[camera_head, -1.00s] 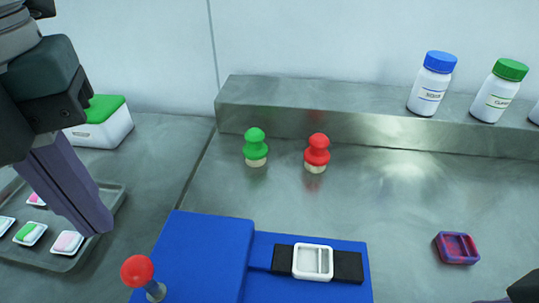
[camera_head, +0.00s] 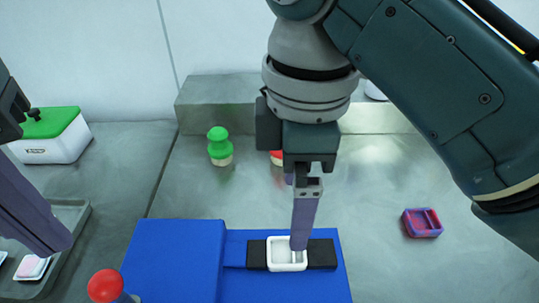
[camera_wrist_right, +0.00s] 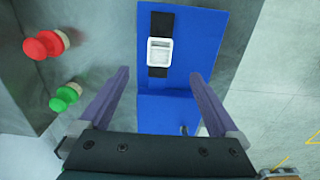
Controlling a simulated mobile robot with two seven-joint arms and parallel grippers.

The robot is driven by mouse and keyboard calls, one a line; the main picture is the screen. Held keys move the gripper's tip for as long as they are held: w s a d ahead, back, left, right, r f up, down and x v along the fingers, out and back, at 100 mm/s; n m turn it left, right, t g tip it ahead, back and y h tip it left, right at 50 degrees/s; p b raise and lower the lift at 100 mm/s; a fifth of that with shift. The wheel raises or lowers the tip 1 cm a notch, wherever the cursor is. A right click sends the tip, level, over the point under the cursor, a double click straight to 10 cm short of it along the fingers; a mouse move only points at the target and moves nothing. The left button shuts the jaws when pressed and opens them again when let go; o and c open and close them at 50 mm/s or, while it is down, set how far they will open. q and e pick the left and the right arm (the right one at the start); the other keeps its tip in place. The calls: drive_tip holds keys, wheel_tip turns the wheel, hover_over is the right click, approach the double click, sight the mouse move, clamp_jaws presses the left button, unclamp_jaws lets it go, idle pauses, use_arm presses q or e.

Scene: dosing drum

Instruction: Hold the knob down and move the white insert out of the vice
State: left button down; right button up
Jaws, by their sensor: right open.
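The white insert (camera_head: 287,262) is a small square frame sitting between the black jaws of the vice (camera_head: 322,253) on a blue base. It also shows in the right wrist view (camera_wrist_right: 160,52), beyond the gap between my right fingers. My right gripper (camera_head: 300,246) points down over the insert and is open; its finger hides part of it in the head view. I cannot tell whether it touches the insert. The red ball knob (camera_head: 104,286) stands at the lower left of the blue base. My left gripper (camera_head: 58,243) is up and left of the knob, apart from it; its opening is unclear.
A green peg (camera_head: 219,147) and a partly hidden red peg (camera_head: 276,157) stand behind the base. A purple-red tray piece (camera_head: 422,223) lies right. A green-lidded box (camera_head: 50,136) and a metal tray (camera_head: 72,225) are left. A steel ledge (camera_head: 215,100) runs along the back.

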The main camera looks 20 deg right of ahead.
sight(289, 254)
wheel_tip(289, 254, down, 12)
drive_tip(key=shift+r, duration=0.1)
idle(0.4)
drive_tip(key=shift+c, duration=0.3)
drive_tip(key=c, duration=1.4)
idle(0.9)
